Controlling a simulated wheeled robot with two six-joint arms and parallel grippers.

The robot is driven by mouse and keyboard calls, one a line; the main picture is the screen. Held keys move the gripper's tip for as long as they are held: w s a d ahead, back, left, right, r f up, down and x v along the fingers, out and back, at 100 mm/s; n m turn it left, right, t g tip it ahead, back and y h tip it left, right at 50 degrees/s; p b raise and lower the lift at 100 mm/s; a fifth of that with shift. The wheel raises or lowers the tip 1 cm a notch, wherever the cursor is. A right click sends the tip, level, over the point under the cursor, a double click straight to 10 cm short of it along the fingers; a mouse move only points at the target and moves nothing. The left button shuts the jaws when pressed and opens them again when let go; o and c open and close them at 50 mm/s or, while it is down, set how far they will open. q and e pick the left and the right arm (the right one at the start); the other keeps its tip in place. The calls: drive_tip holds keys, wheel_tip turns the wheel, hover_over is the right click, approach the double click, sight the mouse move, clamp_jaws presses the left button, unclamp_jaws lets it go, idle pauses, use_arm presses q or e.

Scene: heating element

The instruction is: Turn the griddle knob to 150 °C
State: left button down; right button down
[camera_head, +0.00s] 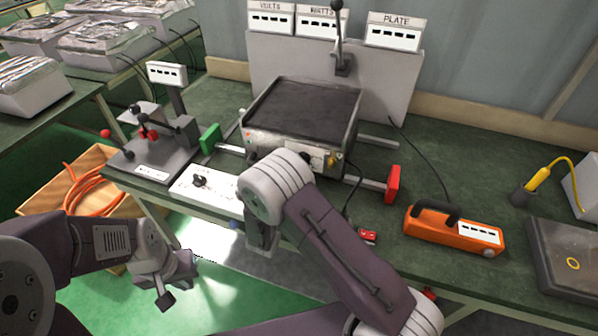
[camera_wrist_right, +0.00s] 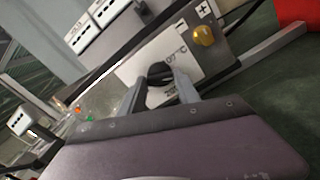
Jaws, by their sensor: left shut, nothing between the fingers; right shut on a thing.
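The griddle (camera_head: 303,108), a dark flat plate on a metal body, stands on the green bench. Its front panel (camera_head: 262,146) is partly hidden by my right arm in the head view. In the right wrist view the black griddle knob (camera_wrist_right: 159,70) sits on a white dial plate (camera_wrist_right: 186,52). My right gripper (camera_wrist_right: 161,88) is shut on the knob, one finger on each side. The dial figures are too small and tilted to read. My left gripper (camera_head: 178,284) is shut and empty, low in front of the bench at the left.
A red block (camera_head: 392,184) and a green block (camera_head: 210,138) flank the griddle. An orange meter (camera_head: 452,232) stands at the right, a lever device (camera_head: 150,155) at the left. Display boards (camera_head: 393,33) stand behind.

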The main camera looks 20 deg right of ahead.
drive_tip(key=shift+m+b, duration=0.3)
drive_tip(key=shift+m, duration=0.2)
drive_tip(key=c, duration=0.9)
unclamp_jaws()
drive_tip(key=v, duration=0.9)
drive_tip(key=shift+s+b, duration=0.1)
drive_tip(key=shift+b, duration=0.25)
